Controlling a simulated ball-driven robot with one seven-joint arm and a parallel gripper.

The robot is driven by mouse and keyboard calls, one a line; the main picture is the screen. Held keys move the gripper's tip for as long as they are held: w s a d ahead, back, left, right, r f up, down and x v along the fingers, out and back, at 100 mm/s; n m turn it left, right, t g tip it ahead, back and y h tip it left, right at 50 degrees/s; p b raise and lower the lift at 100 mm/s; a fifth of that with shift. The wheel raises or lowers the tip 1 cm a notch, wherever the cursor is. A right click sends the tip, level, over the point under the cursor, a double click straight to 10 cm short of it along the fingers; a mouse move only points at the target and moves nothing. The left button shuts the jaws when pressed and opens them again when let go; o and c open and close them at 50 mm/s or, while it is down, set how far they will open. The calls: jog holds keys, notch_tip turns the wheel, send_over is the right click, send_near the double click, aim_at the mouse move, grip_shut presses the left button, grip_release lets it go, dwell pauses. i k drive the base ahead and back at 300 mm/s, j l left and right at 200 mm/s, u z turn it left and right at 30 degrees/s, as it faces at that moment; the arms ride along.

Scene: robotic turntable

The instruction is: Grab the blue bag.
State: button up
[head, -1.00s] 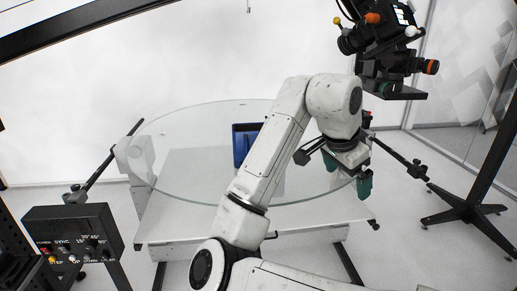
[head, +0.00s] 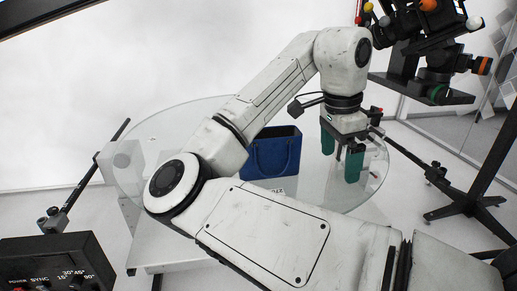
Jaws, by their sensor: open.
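The blue bag (head: 272,157) stands upright on the round glass turntable (head: 163,125), with a handle showing on its front. My arm hides its left part. My gripper (head: 340,165) points down to the right of the bag, apart from it in the picture. Its two green fingers are spread with nothing between them. I cannot tell exactly how high the fingertips are above the glass.
A control box (head: 50,262) with knobs stands at the lower left. A camera rig (head: 430,50) hangs at the upper right, close to my arm in the picture. A black stand (head: 470,200) is at the right.

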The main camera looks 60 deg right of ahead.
aim_at(273, 142)
jog(key=i+l, duration=0.75)
jog(key=i, duration=0.1)
